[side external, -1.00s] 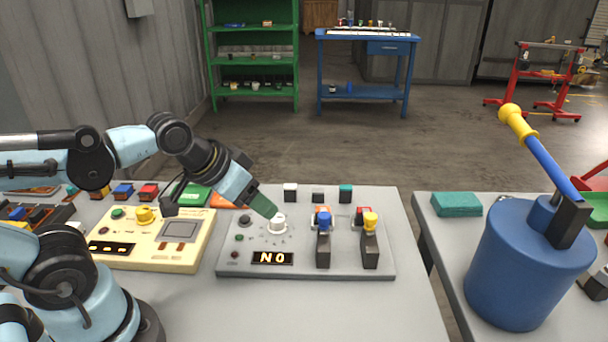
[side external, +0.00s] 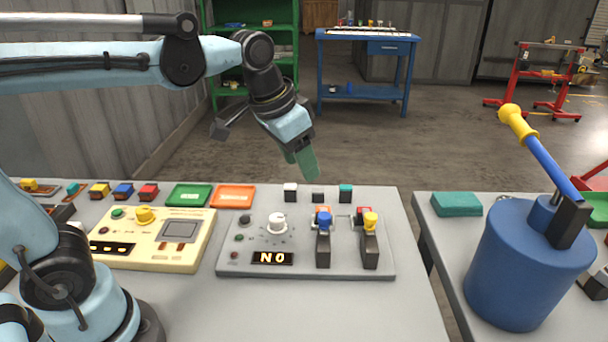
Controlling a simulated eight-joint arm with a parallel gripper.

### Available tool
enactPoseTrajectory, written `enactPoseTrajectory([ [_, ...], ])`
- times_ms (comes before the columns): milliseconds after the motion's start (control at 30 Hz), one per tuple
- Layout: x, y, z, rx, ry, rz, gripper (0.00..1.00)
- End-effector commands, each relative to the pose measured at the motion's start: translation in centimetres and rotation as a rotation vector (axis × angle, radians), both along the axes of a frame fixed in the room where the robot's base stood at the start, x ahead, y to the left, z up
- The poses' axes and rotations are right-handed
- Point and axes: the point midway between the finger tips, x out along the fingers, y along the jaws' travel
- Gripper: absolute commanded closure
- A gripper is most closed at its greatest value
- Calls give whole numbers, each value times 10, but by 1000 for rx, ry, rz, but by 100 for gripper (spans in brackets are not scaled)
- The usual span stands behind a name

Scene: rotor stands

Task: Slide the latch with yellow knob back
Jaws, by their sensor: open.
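The latch with the yellow knob (side external: 370,222) is on the right part of a grey control panel (side external: 350,271). Its dark slider body stands below the knob, with a red piece just behind it. A similar latch with a blue knob (side external: 323,217) is to its left. My gripper (side external: 303,165) is open and empty. Its green fingers point down in the air above the back of the panel, to the left of the yellow knob and apart from it.
The panel also has a white dial (side external: 277,223), a display reading "N0" (side external: 272,258) and several buttons. A cream panel (side external: 150,240) is to the left. A blue drum with a yellow-handled lever (side external: 525,265) stands on the right table, across a gap.

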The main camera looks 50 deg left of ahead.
Motion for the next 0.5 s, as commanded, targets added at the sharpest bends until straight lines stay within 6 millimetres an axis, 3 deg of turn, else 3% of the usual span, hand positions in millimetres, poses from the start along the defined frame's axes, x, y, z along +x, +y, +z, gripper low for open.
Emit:
enactPoseTrajectory([
  [233, 50, -32, 18, 38, 143, -124, 48],
  [500, 91, -69, 15, 78, 291, -252, 48],
])
